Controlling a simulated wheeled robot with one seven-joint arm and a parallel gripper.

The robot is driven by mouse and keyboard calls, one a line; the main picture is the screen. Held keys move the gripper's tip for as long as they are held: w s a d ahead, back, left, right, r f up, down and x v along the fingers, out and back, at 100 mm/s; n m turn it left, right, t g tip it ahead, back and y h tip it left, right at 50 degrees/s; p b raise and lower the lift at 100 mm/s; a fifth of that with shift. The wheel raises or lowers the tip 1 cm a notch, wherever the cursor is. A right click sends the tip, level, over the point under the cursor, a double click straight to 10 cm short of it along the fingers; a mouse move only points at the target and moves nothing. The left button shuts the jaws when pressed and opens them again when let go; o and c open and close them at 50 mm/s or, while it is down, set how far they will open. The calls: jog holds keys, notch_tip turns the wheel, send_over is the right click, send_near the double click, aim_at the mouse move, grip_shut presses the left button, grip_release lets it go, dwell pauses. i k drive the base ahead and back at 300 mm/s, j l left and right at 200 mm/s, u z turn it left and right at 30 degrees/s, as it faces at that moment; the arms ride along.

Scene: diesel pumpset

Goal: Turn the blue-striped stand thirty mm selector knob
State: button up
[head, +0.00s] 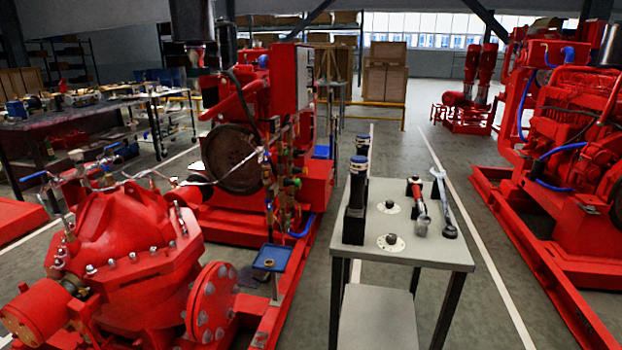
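A dark upright stand (355,209) is at the left front of a grey table. Its top carries a dark round cap with a pale blue band (358,161). Just behind it shows a second dark round top (362,140), also with a bluish band. Most of that second piece is hidden by the front stand. Both are too small to tell which one bears the thirty mm selector knob or how a knob is turned.
The grey table (440,252) also holds two pale discs (389,207) (391,242), a red-and-black tool (420,207) and a long grey wrench (443,203). Red pump machinery (135,250) stands left, a red engine skid (560,260) right. Floor between table and right skid is open.

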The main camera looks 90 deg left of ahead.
aim_at(389, 203)
jog(key=u, duration=3.2)
